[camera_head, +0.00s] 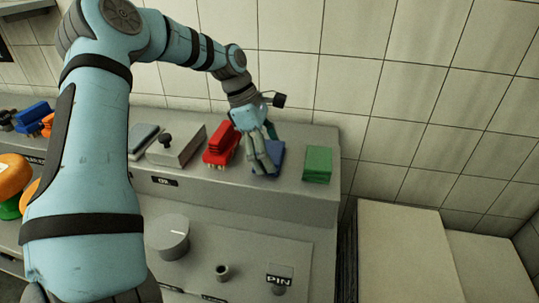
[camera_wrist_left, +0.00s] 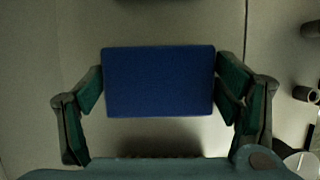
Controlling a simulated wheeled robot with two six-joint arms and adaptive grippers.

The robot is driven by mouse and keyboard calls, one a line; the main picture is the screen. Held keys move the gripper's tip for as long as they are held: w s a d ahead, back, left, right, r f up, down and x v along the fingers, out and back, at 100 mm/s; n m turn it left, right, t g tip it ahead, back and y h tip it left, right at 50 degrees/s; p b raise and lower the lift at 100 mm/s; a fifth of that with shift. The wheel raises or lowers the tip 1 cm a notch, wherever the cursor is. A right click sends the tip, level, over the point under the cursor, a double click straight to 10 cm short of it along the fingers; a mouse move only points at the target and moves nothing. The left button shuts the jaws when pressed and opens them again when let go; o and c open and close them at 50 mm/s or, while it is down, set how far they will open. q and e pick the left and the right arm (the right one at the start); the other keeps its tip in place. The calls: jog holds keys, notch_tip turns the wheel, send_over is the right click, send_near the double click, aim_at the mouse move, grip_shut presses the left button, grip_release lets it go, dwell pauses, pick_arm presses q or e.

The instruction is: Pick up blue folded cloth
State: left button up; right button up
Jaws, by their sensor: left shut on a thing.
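The blue folded cloth (camera_head: 275,158) lies on the grey raised ledge, between the red brushes and the green folded cloth. My left gripper (camera_head: 264,161) reaches down over it from the back and partly covers it in the head view. In the left wrist view the blue cloth (camera_wrist_left: 160,82) is a flat rectangle, and the left gripper (camera_wrist_left: 160,95) has one finger against each of its short sides. It is shut on the cloth. Whether the cloth is clear of the ledge cannot be told. My right gripper does not show.
A green folded cloth (camera_head: 317,164) lies just right of the blue one. Red brushes (camera_head: 221,146) and a grey box with a black knob (camera_head: 176,146) stand to the left. A tiled wall (camera_head: 400,110) rises behind. A grey dial (camera_head: 168,237) sticks out below the ledge.

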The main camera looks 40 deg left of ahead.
aim_at(269, 151)
pick_arm(q)
jog(key=shift+r, duration=0.1)
notch_tip(269, 151, up, 20)
jog(key=p, duration=0.5)
jog(key=o, duration=0.5)
jog(key=c, duration=0.5)
